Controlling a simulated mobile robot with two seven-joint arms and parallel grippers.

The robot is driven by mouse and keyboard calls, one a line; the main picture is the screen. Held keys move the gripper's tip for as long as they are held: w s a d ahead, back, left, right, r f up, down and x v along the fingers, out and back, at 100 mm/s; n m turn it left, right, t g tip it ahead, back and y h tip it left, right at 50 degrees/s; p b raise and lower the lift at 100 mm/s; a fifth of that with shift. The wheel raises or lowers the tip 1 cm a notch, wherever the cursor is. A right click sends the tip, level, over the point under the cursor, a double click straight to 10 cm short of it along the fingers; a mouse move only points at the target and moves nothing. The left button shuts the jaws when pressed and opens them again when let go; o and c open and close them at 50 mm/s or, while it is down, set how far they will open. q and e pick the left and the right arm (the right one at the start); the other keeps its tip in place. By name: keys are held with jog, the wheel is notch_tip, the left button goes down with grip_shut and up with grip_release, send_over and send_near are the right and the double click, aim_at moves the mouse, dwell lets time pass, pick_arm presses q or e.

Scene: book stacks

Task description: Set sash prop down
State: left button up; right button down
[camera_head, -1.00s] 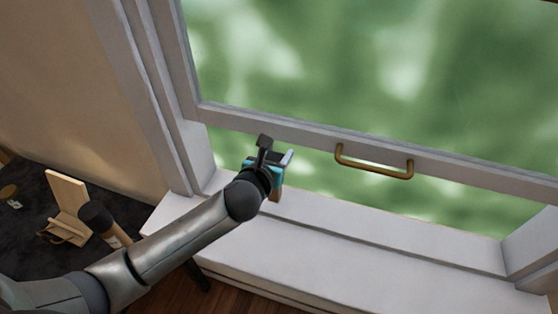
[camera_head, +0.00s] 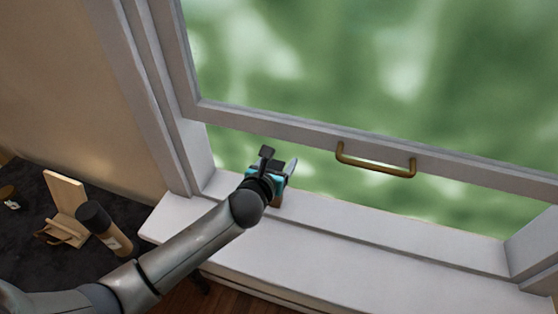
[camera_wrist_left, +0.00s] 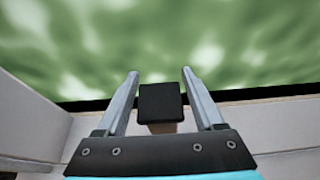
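The sash prop is an upright wooden piece with a black block (camera_wrist_left: 160,103) at its top, between my left gripper's fingers in the left wrist view. In the head view its black top (camera_head: 267,152) sticks up above the left gripper (camera_head: 279,166), and its brown lower end (camera_head: 277,199) shows at the sill. The left gripper appears closed around the prop; the contact faces are hidden. The prop's foot is at or just above the white sill (camera_head: 340,250); I cannot tell which. The prop's top is below the sash rail. My right gripper is not in view.
The raised window sash (camera_head: 290,130) with its brass handle (camera_head: 376,163) is above and to the right. The sill is clear to the right. At the left, a wooden bookend-like piece (camera_head: 66,205) and a dark-capped cylinder (camera_head: 105,229) stand on a dark surface.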

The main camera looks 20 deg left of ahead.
pick_arm(q)
jog(key=shift+o, duration=0.5)
jog(key=shift+r, duration=0.1)
jog(key=shift+s+r, duration=0.1)
jog(key=p+v, duration=0.1)
jog(key=v, duration=1)
jog(key=shift+s+r+p, duration=0.15)
jog(key=shift+s+p, duration=0.25)
